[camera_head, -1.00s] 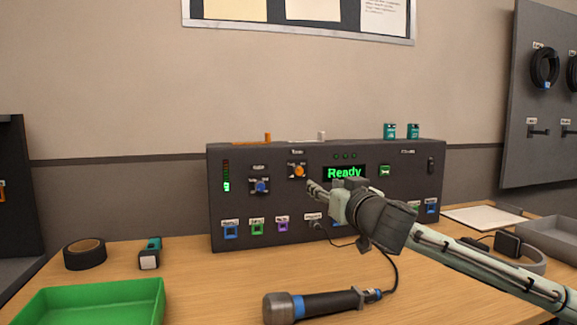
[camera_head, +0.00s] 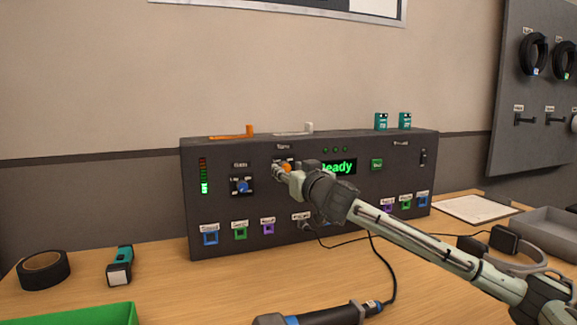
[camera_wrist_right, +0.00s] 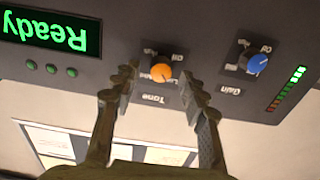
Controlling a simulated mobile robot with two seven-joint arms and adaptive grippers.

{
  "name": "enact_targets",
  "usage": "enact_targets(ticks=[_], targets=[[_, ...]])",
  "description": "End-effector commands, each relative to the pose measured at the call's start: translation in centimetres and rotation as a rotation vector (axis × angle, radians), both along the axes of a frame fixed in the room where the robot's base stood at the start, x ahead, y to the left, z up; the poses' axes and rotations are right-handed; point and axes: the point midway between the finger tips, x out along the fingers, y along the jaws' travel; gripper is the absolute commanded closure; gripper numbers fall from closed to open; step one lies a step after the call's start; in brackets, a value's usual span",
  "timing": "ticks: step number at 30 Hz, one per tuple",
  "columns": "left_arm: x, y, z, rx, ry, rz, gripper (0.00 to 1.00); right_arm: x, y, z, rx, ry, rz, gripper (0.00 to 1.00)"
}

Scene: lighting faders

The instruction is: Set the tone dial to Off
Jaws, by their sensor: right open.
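The orange tone dial (camera_head: 287,167) is on the front of the dark control box (camera_head: 300,225), partly hidden by my right gripper in the head view. In the upside-down wrist view the dial (camera_wrist_right: 161,72) shows whole above its "Tone" label, with small position labels around it. I cannot tell for sure which position it points to. My right gripper (camera_head: 280,171) is open in front of the panel. In the wrist view its fingers (camera_wrist_right: 160,82) lie one on each side of the dial, apart from it and empty. My left gripper is not in view.
A blue gain dial (camera_head: 242,187) sits left of the tone dial. The green "Ready" display (camera_head: 340,167) is to its right. Coloured sockets and a plugged cable run along the panel's bottom. A black flashlight-like handle (camera_head: 320,316) and a tape roll (camera_head: 43,270) lie on the table.

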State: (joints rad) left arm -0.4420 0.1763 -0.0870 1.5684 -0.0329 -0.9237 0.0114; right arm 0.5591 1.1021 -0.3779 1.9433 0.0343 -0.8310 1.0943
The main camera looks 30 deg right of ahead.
Motion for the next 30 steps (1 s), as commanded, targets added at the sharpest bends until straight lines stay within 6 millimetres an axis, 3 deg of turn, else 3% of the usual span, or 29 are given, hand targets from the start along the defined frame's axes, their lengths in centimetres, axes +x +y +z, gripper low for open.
enact_targets(ticks=[11,22,30], targets=[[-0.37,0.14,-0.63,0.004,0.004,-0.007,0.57,0.63,-0.12,-0.03,-0.001,0.000,0.000,0.57],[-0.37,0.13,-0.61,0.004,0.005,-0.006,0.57,0.61,-0.14,-0.01,0.000,0.000,0.000,1.00],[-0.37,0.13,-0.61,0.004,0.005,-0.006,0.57,0.60,-0.15,0.00,-0.016,0.004,0.000,1.00]])
